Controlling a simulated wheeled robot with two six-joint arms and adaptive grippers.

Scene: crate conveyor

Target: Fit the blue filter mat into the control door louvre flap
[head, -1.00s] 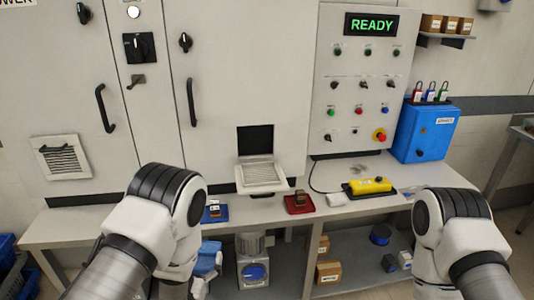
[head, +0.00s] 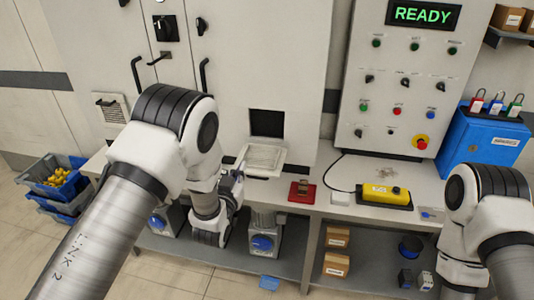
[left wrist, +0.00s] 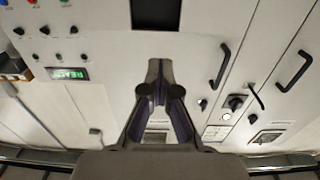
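The louvre flap (head: 262,160) is folded down below a dark square opening (head: 266,122) in the cabinet door. A light-blue flat piece (head: 269,283), perhaps the filter mat, lies on the floor at the bottom of the head view. My left gripper (head: 238,180) is beside and just below the flap's left side, partly hidden by its arm. In the left wrist view its fingers (left wrist: 155,68) meet at the tips, with nothing visible between them. The opening (left wrist: 157,12) shows beyond them. My right arm is at the right edge; its gripper is out of view.
A bench runs along the cabinet, with a red tray (head: 302,192) and a yellow device (head: 385,196) on it. A blue box (head: 484,140) stands at the right. Below are pumps (head: 262,241) and cartons (head: 336,264). Blue bins (head: 55,178) stand at left.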

